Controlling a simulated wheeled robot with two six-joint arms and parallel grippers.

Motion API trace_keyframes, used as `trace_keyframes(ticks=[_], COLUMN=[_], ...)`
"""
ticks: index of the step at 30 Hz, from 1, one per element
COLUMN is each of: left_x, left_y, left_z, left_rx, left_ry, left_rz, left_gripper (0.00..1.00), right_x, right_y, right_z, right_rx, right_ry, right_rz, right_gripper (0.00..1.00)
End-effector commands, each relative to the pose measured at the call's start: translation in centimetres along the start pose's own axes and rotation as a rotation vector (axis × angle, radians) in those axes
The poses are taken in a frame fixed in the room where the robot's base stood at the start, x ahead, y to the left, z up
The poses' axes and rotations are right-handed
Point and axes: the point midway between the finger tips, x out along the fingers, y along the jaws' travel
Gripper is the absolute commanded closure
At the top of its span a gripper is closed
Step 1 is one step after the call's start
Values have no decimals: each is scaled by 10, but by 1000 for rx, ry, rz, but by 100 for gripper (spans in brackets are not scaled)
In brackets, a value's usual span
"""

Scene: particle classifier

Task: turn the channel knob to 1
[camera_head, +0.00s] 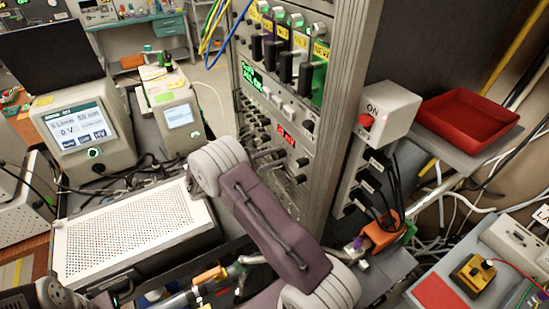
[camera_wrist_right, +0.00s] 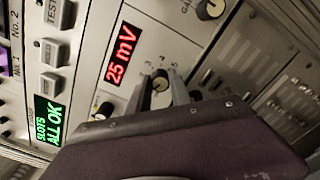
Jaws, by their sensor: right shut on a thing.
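The channel knob (camera_wrist_right: 160,82) is a small round knob on the grey rack panel, with small printed numbers around it; I make out 3, 4 and 5. My right gripper (camera_wrist_right: 161,90) is shut on the knob, one finger on each side. The knob's pointer is too small to read. A red display (camera_wrist_right: 121,53) beside it reads 25 mV. In the head view my right gripper (camera_head: 272,157) reaches the rack's front, and its fingers and arm partly hide the panel.
A green display (camera_wrist_right: 48,120) reads SLOTS ALL OK. Another knob (camera_wrist_right: 210,8) sits close by on the panel. In the head view, a perforated white box (camera_head: 130,235) is left of my right arm. A red tray (camera_head: 468,120) and a button box (camera_head: 388,108) are right of the rack.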

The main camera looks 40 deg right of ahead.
Motion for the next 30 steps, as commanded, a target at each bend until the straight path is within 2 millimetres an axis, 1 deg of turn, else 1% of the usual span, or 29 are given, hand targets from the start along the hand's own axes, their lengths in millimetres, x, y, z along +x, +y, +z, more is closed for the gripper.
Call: trace_keyframes(ticks=[9,10,12,20,23,26,30], left_x=[0,0,0,0,3,10,18], left_y=[0,0,0,0,0,0,0], left_z=[0,0,0,0,0,1,2], left_rx=[0,0,0,0,0,0,0], left_ry=[0,0,0,0,0,0,0], left_rz=[0,0,0,0,0,0,0], left_gripper=[64,64,64,64,64,64,64], right_x=[0,0,0,0,-6,-26,-58], right_y=[1,1,1,0,-1,-2,-2], right_z=[0,1,0,0,-1,-3,-3], right_rx=[2,2,1,0,1,3,3], right_ry=[-1,-1,-1,0,0,3,4], right_rz=[0,0,0,0,1,2,3], right_gripper=[100,70,53,53,53,53,53])
